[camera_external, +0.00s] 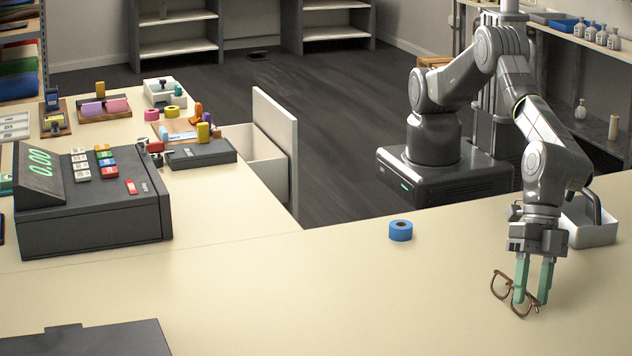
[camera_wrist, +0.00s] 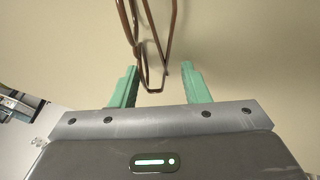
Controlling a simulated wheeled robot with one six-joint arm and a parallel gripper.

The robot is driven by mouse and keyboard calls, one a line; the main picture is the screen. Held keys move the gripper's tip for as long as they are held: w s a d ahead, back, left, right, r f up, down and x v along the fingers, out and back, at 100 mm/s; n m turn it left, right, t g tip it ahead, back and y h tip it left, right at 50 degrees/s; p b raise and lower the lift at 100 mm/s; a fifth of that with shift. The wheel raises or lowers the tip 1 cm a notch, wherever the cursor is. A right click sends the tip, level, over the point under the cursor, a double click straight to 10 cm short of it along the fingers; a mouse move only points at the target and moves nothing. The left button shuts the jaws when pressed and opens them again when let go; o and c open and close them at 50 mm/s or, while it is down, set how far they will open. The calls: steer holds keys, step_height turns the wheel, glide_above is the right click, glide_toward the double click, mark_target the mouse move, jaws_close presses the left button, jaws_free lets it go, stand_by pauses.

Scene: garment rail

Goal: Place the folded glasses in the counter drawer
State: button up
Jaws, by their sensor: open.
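The brown-framed glasses (camera_external: 502,284) are on the counter at the lower right, under my gripper. In the wrist view the glasses (camera_wrist: 148,40) reach down between the two green fingers. My gripper (camera_external: 533,298) points down with its fingers apart, at the glasses; it also shows in the wrist view (camera_wrist: 158,85). I cannot tell whether a finger touches the frame. The counter drawer (camera_external: 262,160) stands pulled out at the counter's inner edge, left of centre, with its tall pale front panel facing the floor side. Its bottom is mostly hidden.
A blue tape roll (camera_external: 400,231) sits on the counter between the glasses and the drawer. A white tray (camera_external: 590,228) stands behind my gripper. A cash register (camera_external: 90,205) and a dark box (camera_external: 200,153) stand on the left counter.

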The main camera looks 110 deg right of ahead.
steer(key=c, duration=0.7)
